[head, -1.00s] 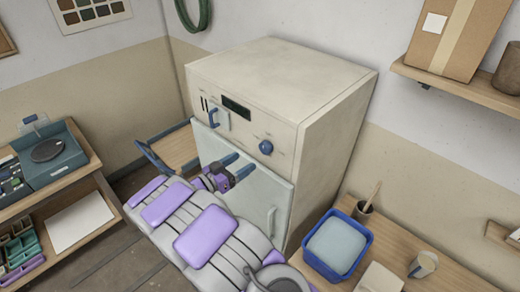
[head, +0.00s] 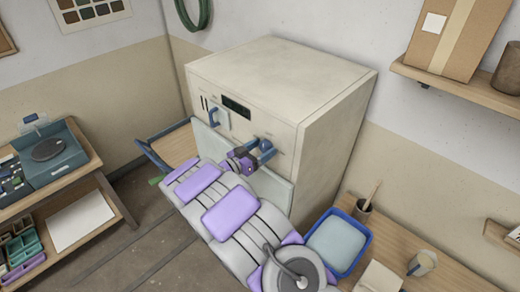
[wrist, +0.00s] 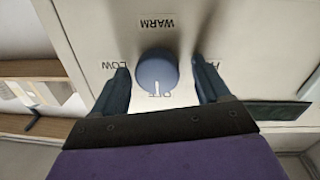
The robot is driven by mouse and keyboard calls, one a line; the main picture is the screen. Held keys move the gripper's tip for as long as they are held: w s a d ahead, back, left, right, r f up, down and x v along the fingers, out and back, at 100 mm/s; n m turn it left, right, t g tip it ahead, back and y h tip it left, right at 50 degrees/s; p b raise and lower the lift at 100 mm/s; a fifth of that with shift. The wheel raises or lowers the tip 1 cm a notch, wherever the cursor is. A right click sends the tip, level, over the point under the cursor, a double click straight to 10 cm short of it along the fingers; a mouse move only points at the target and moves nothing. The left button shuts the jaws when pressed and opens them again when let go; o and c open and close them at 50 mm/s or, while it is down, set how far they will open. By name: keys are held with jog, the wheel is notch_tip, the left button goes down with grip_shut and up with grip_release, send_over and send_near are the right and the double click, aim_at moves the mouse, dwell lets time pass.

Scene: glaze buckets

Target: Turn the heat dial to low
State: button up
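The heat dial is a round blue knob (wrist: 157,72) with a white pointer line, on the front panel of a cream cabinet (head: 330,130). In the wrist view the pointer points down at a partly covered label that seems to read OFF. LOW is printed to the left, WARM upside down above, and a mostly hidden label is on the right. My gripper (wrist: 160,66) is open, one blue finger on each side of the dial, with gaps showing between fingers and knob. In the head view, my gripper (head: 260,149) is at the panel and partly hides the dial.
A dark display (head: 236,106) and a blue handle (head: 212,117) are on the panel left of the dial. Below is a pale door (head: 272,188), partly behind my arm. A blue tub (head: 338,245) stands on the wooden table at the right.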

jog(key=c, duration=1)
jog(key=shift+m+b, duration=0.3)
jog(key=shift+b, duration=0.05)
jog(key=m+b, duration=0.2)
jog(key=b, duration=0.1)
jog(key=shift+f+m, duration=0.15)
jog(key=shift+m, duration=0.25)
jog(key=m+b, duration=0.5)
jog(key=b, duration=0.1)
jog(key=shift+s+y, duration=0.1)
jog(key=shift+y, duration=0.2)
jog(key=m+b, duration=0.4)
jog(key=b, duration=0.2)
jog(key=shift+d+f, duration=0.1)
jog(key=m+b, duration=0.4)
jog(key=b, duration=0.1)
jog(key=shift+d+m+y, duration=0.1)
jog(key=shift+m+y, duration=0.2)
jog(key=shift+m, duration=0.1)
jog(key=shift+b, duration=0.3)
